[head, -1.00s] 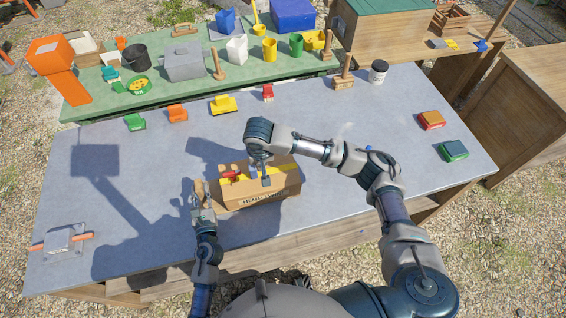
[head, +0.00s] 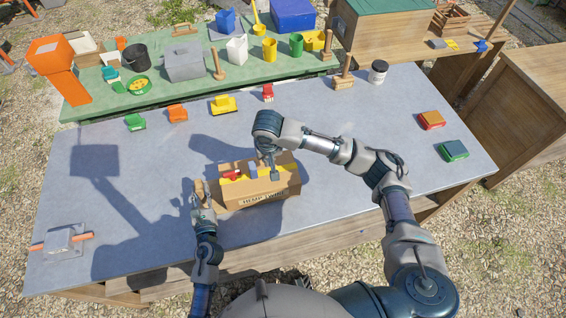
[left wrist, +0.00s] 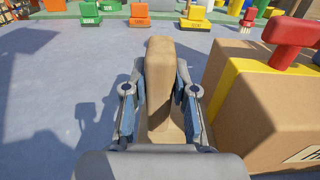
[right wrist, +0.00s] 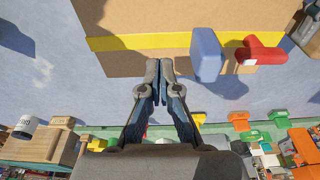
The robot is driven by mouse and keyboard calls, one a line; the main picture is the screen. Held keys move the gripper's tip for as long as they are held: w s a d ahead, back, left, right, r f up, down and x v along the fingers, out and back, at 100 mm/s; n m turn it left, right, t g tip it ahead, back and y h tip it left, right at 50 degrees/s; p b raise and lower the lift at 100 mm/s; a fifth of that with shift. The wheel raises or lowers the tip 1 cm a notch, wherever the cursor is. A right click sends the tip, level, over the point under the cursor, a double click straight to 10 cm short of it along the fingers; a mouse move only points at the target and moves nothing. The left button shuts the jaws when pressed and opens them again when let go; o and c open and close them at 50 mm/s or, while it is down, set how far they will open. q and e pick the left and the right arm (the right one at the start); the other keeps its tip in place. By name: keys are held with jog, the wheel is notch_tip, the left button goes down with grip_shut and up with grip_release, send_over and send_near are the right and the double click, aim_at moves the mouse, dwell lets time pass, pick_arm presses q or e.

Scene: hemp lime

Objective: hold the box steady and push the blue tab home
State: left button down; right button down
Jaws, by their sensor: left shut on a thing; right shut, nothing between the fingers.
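The cardboard box (head: 262,199), printed HEMP TWINE, sits on the grey table with a yellow band along its top. A red tab (head: 232,175) and a blue tab (head: 252,170) stand up on the band; the blue tab (right wrist: 206,55) and red tab (right wrist: 262,54) also show in the right wrist view. My left gripper (head: 201,193) is shut on an upright tan block (left wrist: 162,85) at the box's left; whether the block joins the box is unclear. My right gripper (right wrist: 160,72) is shut and empty over the box top, right of the blue tab in the head view, apart from it.
Green, orange, yellow and red small pieces line the table's back, the yellow one (head: 223,105) among them. A grey block with orange handles (head: 62,242) lies at the left. Red and green blocks (head: 454,151) lie at the right. The table around the box is clear.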

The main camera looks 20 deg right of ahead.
pick_arm(q)
jog(key=shift+f, duration=0.3)
pick_arm(e)
notch_tip(320, 180, up, 7)
dwell(1.0)
pick_arm(q)
jog(key=c, duration=0.8)
grip_release()
jog(key=shift+r, duration=0.15)
jog(key=shift+c, duration=0.2)
